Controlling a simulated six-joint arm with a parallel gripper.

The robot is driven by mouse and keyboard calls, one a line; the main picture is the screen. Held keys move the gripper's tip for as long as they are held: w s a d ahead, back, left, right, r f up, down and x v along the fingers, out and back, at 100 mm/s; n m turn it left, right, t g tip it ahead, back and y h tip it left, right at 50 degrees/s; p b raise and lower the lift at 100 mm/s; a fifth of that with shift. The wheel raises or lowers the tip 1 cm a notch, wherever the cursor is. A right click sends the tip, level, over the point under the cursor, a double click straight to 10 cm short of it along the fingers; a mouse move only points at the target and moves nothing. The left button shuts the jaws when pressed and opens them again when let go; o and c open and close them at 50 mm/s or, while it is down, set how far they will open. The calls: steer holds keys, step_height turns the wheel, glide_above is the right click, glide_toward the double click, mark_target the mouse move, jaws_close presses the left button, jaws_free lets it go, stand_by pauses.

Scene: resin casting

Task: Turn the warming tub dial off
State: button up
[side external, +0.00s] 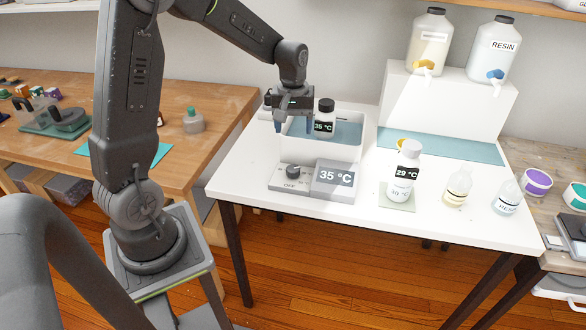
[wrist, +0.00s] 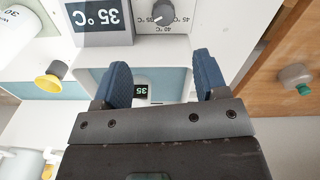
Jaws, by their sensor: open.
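The warming tub dial (side external: 293,171) is a dark round knob on a grey panel with OFF printed at its front. It also shows at the top edge of the wrist view (wrist: 163,12), beside 40 °C and 45 °C marks; its exact setting is hard to read. The display (side external: 335,176) to its right reads 35 °C. The warming tub (side external: 349,150) is white with bluish water and holds a dark-capped bottle (side external: 324,118) labelled 35 °C. My gripper (side external: 294,138) is open and empty above the tub's left part, behind the dial and apart from it. Its blue fingers (wrist: 162,68) point towards the dial side.
Two small bottles (side external: 457,188) (side external: 508,197) stand further right. Two large dispensers (side external: 428,42) (side external: 494,50) stand on the white riser behind. The table front near the dial is clear.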

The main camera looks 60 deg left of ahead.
mark_target(292, 168)
steer(key=f, duration=1)
steer(key=a+f, duration=0.1)
steer(key=f, duration=0.4)
steer(key=shift+w, duration=0.2)
steer(key=shift+c, duration=0.4)
steer(key=c, duration=0.9)
steer(key=shift+o, duration=0.2)
steer(key=m, duration=1)
steer(key=shift+a, duration=0.1)
steer(key=shift+m, duration=0.3)
